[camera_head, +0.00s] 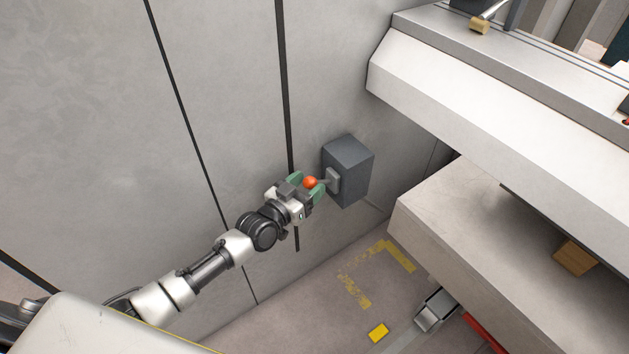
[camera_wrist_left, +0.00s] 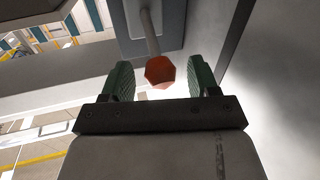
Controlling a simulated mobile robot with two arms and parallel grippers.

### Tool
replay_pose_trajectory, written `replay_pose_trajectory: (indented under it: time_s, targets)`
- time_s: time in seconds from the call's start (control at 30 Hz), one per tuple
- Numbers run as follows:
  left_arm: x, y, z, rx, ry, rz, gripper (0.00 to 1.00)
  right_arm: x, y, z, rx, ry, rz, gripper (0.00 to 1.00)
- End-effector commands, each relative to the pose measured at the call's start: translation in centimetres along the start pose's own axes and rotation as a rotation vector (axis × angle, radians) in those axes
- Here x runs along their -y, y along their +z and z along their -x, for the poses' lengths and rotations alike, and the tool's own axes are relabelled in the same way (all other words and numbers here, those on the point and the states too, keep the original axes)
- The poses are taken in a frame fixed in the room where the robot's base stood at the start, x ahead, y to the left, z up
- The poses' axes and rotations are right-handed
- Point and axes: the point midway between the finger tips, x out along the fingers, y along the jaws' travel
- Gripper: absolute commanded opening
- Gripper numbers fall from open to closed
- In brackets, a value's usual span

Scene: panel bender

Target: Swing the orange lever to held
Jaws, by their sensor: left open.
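The orange lever knob (camera_head: 310,182) sits at the end of a short grey rod that comes out of a dark grey box (camera_head: 350,172) on the wall. My left gripper (camera_head: 314,187) is open, with its green fingers on either side of the knob. In the left wrist view the orange knob (camera_wrist_left: 160,71) lies between the fingertips of the left gripper (camera_wrist_left: 160,80), with a visible gap to each finger. The rod (camera_wrist_left: 150,32) runs from the knob up to the box. My right gripper is not in view.
A grey panelled wall (camera_head: 220,90) stands beside the left arm. A large pale machine ledge (camera_head: 500,90) and a lower block (camera_head: 470,230) jut out on the right. Yellow markings (camera_head: 400,254) and a yellow block (camera_head: 378,332) show on the floor below.

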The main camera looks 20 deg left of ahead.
Motion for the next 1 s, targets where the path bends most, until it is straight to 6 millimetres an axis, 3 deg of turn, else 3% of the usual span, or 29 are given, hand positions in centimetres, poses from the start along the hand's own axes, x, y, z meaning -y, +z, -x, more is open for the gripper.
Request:
replay_pose_trajectory:
  time_s: [0.2,0.57,0.9,1.0]
  targets:
    - [0.0,0.1,-2.6,-0.001,0.0,0.001,0.6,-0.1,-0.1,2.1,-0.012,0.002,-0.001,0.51]
    - [0.0,0.0,-3.0,0.001,0.0,0.0,0.6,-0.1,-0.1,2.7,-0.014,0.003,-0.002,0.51]
    - [0.0,0.0,-3.0,0.001,-0.001,0.0,0.08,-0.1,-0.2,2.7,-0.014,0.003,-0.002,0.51]
    - [0.0,0.0,-3.0,0.001,-0.001,0.0,0.0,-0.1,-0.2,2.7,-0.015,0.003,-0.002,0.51]
